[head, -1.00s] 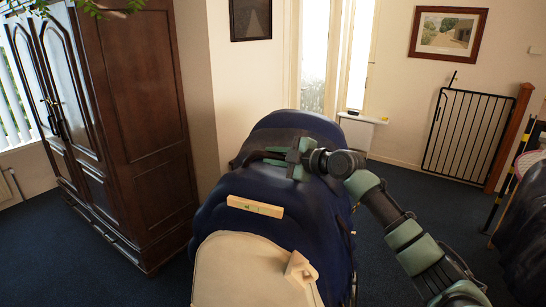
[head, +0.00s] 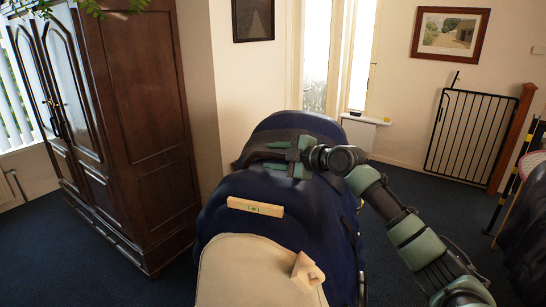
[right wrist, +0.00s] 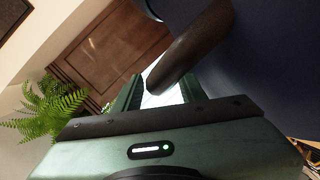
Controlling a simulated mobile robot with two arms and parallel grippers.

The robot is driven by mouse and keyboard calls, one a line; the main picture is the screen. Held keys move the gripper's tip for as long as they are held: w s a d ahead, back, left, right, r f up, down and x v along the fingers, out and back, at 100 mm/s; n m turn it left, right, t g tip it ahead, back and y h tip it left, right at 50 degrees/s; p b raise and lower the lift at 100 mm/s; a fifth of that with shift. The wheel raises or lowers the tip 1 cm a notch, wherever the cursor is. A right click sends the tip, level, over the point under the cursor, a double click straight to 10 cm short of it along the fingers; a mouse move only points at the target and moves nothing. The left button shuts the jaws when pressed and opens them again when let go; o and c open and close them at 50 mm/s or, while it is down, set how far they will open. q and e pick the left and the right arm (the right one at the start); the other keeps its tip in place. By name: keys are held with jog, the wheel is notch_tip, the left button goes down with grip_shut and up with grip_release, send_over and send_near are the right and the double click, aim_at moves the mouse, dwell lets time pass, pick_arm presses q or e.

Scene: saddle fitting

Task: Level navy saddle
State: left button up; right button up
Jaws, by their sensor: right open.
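The navy saddle (head: 265,190) stands in the middle of the head view. A dark raised edge (head: 270,148) crosses its far part. A pale wooden level (head: 255,207) with a small green vial lies across the saddle, its right end slightly lower in the picture. My right gripper (head: 278,154) is open at the dark edge, with fingers pointing left. In the right wrist view a dark rounded bar (right wrist: 192,45) runs over the space between the fingers (right wrist: 155,95); contact cannot be told. My left gripper is not in view.
A cream pad (head: 245,272) with a small wooden block (head: 306,271) is at the near end. A dark wardrobe (head: 140,150) stands left, a black gate (head: 470,135) back right. Blue carpet is free between wardrobe and saddle. A fern (right wrist: 50,108) shows in the right wrist view.

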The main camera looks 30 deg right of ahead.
jog(key=shift+w+a, duration=0.15)
jog(key=b+v, duration=0.1)
jog(key=v, duration=0.1)
jog(key=b+v, duration=0.1)
jog(key=v, duration=0.1)
jog(key=b+v, duration=0.2)
jog(key=v, duration=0.1)
jog(key=shift+f, duration=0.25)
jog(key=shift+s+r, duration=0.2)
jog(key=shift+s, duration=0.15)
jog(key=shift+s+r, duration=0.1)
jog(key=shift+r, duration=0.05)
